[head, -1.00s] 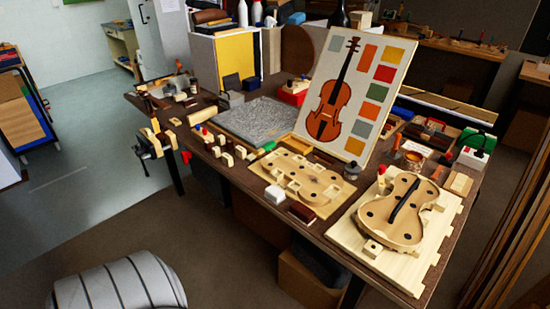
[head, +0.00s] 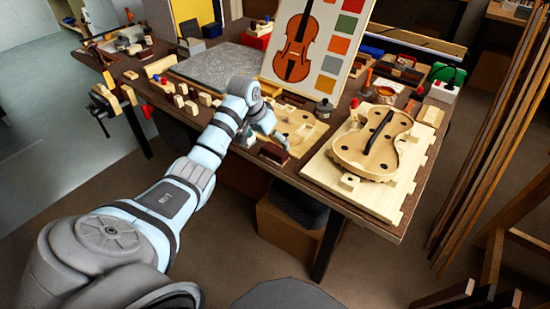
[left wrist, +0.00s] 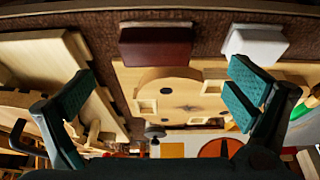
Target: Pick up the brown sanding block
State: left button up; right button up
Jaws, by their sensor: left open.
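The brown sanding block (head: 274,154) lies near the front edge of the bench, just in front of the pale violin mould board. In the left wrist view the sanding block (left wrist: 156,48) shows as a dark reddish-brown bar near the top, between the two fingers' directions and apart from them. My left gripper (left wrist: 162,80) is open and empty, its fingers spread wide. In the head view my left gripper (head: 277,132) hangs over the mould board close to the block; its fingertips are hard to make out. My right gripper is not in view.
A white block (left wrist: 257,43) lies beside the sanding block. The violin body on its wooden board (head: 335,178) is to the right. A grey mat (head: 215,68), small wooden blocks and the violin chart (head: 300,50) stand farther back.

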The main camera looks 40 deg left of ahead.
aim_at(275, 149)
pick_arm(q)
jog(key=b+x, duration=0.1)
jog(key=x, duration=0.3)
jog(key=b+x, duration=0.1)
jog(key=x, duration=0.1)
jog(key=shift+w+d+f+b, duration=0.1)
jog(key=shift+d+f+b, duration=0.1)
jog(key=shift+d+b, duration=0.1)
jog(key=shift+a, duration=0.1)
jog(key=shift+r, duration=0.1)
jog(key=c, duration=1.4)
jog(key=shift+o, duration=0.2)
notch_tip(275, 149, up, 20)
jog(key=p, duration=0.5)
